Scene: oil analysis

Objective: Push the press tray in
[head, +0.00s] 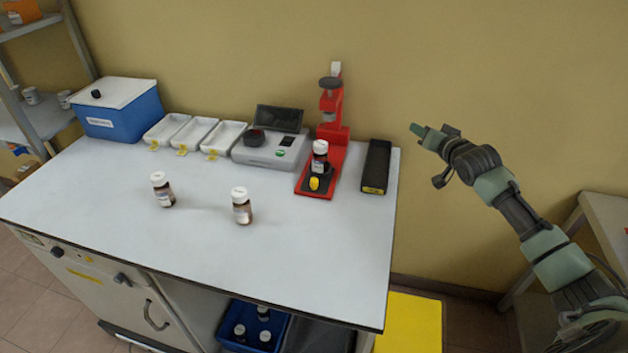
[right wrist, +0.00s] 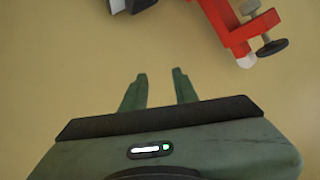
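The red press (head: 331,130) stands at the back right of the bench. Its dark tray (head: 318,174) sits at the foot of the press, with a yellow knob (head: 314,184) at its front. A brown bottle with a white cap (head: 320,155) stands upright on the tray. My right gripper (head: 416,130) is in the air to the right of the press, apart from it. In the right wrist view its two fingers (right wrist: 157,76) are spread with nothing between them. The upper part of the press (right wrist: 228,25) shows there at the top right. My left gripper is not in view.
A black box (head: 377,165) stands just right of the press. A grey instrument (head: 268,150) and white trays (head: 195,135) line the back, beside a blue bin (head: 118,110). Two bottles (head: 162,190) (head: 241,206) stand mid-bench. The front of the bench is clear.

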